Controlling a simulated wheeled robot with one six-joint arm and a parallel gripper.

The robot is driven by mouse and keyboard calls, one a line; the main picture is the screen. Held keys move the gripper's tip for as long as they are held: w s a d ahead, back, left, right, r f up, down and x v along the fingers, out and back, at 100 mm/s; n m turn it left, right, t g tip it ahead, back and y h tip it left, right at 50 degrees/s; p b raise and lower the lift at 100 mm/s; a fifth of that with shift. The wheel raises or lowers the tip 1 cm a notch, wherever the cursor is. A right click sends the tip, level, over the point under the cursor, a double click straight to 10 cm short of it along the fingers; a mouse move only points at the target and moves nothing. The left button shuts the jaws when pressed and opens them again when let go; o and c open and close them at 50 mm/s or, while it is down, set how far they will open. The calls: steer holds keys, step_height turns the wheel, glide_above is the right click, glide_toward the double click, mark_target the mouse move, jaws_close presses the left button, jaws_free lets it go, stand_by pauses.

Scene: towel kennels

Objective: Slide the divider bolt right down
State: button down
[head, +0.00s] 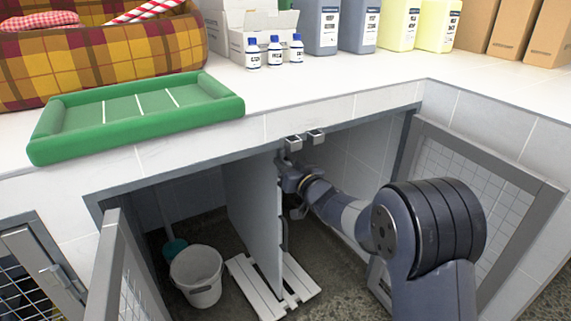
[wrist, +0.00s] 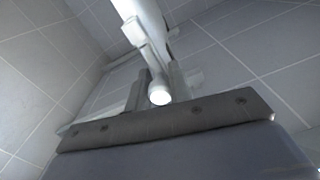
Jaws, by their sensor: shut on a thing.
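The divider (head: 250,210) is a grey upright panel in the middle of the kennel opening. My gripper (head: 285,180) is at the divider's front edge, in its upper part. In the wrist view a pale, round-ended bolt handle (wrist: 160,97) sits between the two fingers of my gripper (wrist: 157,84), which is shut on it. A pale rod (wrist: 145,18) runs up behind it past a small bracket. In the head view my gripper and arm hide most of the bolt, and its lower end cannot be made out.
Two small metal brackets (head: 305,139) are on the counter's front edge above the divider. A white bucket (head: 197,275) stands in the left compartment, and a white slatted board (head: 258,292) lies at the divider's foot. Mesh doors stand open on both sides. A green tray (head: 135,113) rests on the counter.

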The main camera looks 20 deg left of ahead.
steer(key=shift+f+b, duration=0.65)
steer(key=shift+f, duration=1.05)
steer(key=c, duration=1.3)
jaws_free()
steer(key=shift+r, duration=0.1)
steer(key=p+v, duration=0.1)
steer(key=v, duration=0.9)
steer(key=shift+s+d, duration=0.25)
steer(key=shift+s, duration=0.1)
